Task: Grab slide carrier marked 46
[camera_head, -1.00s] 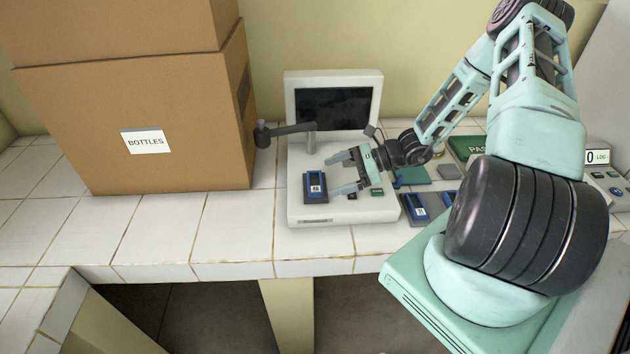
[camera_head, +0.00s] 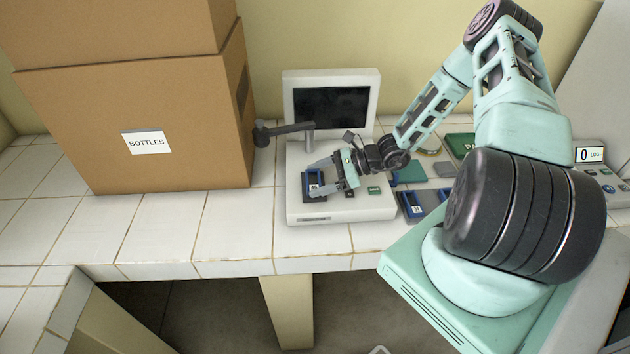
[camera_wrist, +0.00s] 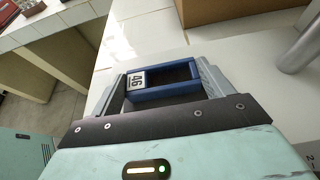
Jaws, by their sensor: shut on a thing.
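The slide carrier marked 46 (camera_wrist: 134,80) is a blue frame with a white label, lying on a dark pad on the base of the white machine. In the wrist view its number is readable and it sits between the two fingers of my gripper (camera_wrist: 165,84). In the head view the carrier (camera_head: 314,183) is at the left of the machine base, and my gripper (camera_head: 326,178) reaches it from the right. The fingers are shut on it. Parts of the carrier's near side are hidden behind the gripper.
The white machine (camera_head: 345,206) has a dark screen (camera_head: 332,106) and a dark jointed arm (camera_head: 285,130) above the base. Another blue carrier (camera_head: 412,204) lies to the right. A cardboard box marked BOTTLES (camera_head: 190,115) stands at left. The tiled counter (camera_head: 150,235) in front is clear.

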